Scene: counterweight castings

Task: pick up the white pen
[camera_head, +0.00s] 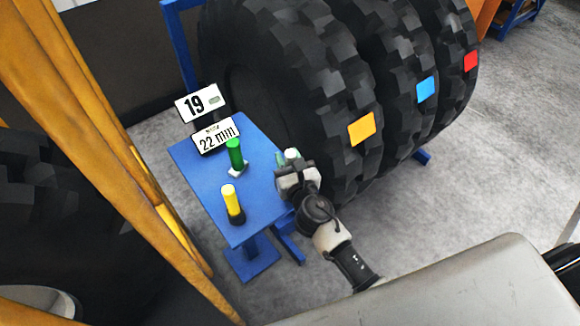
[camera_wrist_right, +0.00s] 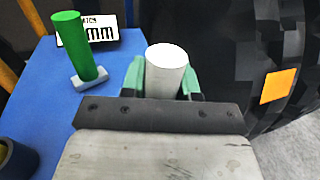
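The white pen (camera_wrist_right: 166,72) is a thick white cylinder standing between the green fingers of my right gripper (camera_wrist_right: 165,82) in the right wrist view. The fingers lie close against both its sides, and the gripper looks shut on it. In the head view only the pen's white top (camera_head: 292,153) shows above my right gripper (camera_head: 286,166), at the right edge of the blue table (camera_head: 196,172). The pen's lower end is hidden, so I cannot tell whether it touches the table. My left gripper is in neither view.
A green pen (camera_head: 235,153) on a pale base and a yellow pen (camera_head: 231,198) on a dark base stand on the table. Signs (camera_head: 200,103) reading "19" and "22 mm" are at its back. Large tyres (camera_head: 330,100) rise close on the right; a yellow post (camera_head: 100,140) is left.

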